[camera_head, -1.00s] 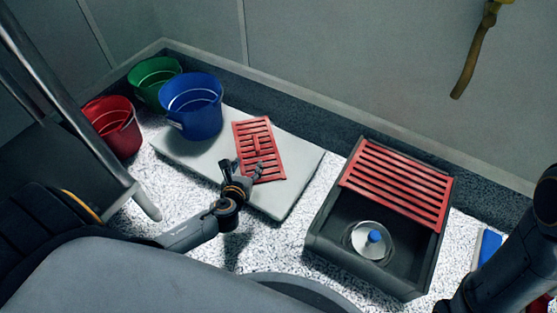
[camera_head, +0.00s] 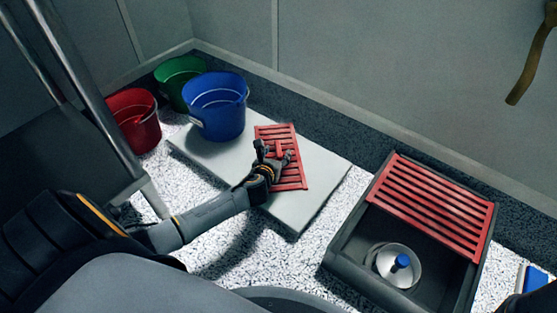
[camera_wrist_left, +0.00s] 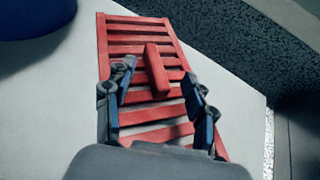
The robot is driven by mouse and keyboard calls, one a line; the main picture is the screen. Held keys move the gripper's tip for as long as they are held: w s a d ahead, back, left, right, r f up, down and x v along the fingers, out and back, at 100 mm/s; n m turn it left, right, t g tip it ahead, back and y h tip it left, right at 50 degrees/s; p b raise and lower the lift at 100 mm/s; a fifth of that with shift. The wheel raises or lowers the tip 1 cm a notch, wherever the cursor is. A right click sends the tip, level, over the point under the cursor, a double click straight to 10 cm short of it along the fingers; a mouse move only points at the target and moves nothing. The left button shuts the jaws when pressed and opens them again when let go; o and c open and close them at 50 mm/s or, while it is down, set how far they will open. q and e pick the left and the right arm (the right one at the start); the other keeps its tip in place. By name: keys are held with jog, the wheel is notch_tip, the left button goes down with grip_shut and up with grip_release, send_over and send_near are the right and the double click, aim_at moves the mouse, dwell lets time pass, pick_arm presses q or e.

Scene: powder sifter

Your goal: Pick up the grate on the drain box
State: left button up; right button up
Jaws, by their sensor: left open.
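A red slatted grate with a raised bar handle (camera_head: 291,171) lies on a pale slab in the head view. It also fills the middle of the left wrist view (camera_wrist_left: 131,38), with its handle (camera_wrist_left: 157,72) upright in line with the gap between my fingers. My left gripper (camera_head: 273,154) is open over this grate, its fingers (camera_wrist_left: 160,80) on either side of the handle's near part; contact cannot be told. A second red grate (camera_head: 430,205) covers the far part of a dark open box (camera_head: 345,262) at the right. My right gripper is out of view.
A metal disc with a blue knob (camera_head: 401,262) sits in the box. Walls close off the back. Speckled floor lies between slab and box.

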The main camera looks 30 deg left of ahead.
pick_arm(q)
jog(key=shift+b+x, duration=0.4)
jog(key=shift+x, duration=0.55)
grip_shut()
jog(key=shift+r, duration=0.1)
